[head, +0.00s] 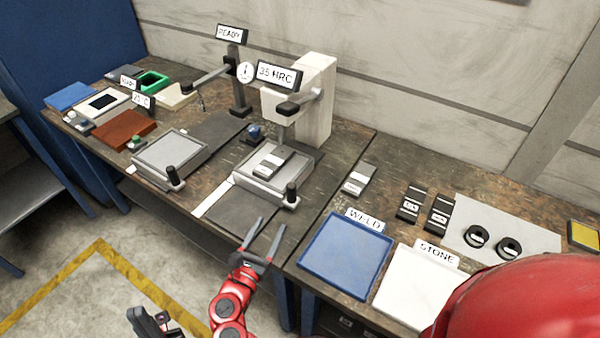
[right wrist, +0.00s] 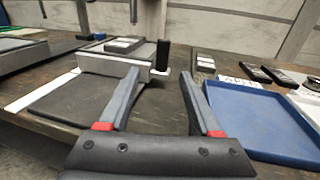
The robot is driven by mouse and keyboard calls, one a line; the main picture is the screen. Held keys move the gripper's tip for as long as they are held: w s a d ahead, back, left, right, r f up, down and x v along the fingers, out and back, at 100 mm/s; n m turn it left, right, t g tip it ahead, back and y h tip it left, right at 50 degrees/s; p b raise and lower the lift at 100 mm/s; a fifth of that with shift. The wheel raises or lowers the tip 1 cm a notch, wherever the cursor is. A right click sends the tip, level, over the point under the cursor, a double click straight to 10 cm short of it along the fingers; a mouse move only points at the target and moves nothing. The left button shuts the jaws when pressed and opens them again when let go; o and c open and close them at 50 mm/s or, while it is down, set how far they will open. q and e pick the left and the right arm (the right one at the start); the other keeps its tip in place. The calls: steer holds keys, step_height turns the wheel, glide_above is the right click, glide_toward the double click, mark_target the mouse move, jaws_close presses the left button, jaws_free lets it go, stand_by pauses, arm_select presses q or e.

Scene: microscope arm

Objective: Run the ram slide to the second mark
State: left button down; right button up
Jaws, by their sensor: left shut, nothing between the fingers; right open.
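My right gripper (head: 264,232) is open and empty at the table's front edge, just in front of a grey slide plate (head: 243,178) with an upright black knob (head: 291,192). In the right wrist view the knob (right wrist: 163,55) stands beyond the open fingers (right wrist: 162,88), apart from them. A grey block with a label (head: 266,164) lies on the plate, under the tester marked 35 HRC (head: 312,100). A second grey plate (head: 170,152) with a black knob (head: 173,174) is to the left. No position marks are readable. My left gripper (head: 150,322) is shut and empty, low over the floor.
A blue WELD tray (head: 345,255) and a white STONE tray (head: 408,287) lie to the right. Labelled blocks (head: 410,204) and black rings (head: 478,236) are behind them. A dark flat pad (head: 240,212) lies before the plate. A READY stand (head: 238,75) is at the back.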

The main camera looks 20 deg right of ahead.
mark_target(294, 183)
steer(key=p+x, duration=0.1)
steer(key=x, duration=0.7)
steer(key=p+x, duration=0.2)
steer(key=x, duration=0.6)
steer(key=shift+d+r, duration=0.25)
steer(key=shift+d, duration=0.1)
steer(key=shift+w+d, duration=0.35)
steer(key=shift+w, duration=0.05)
jaws_close()
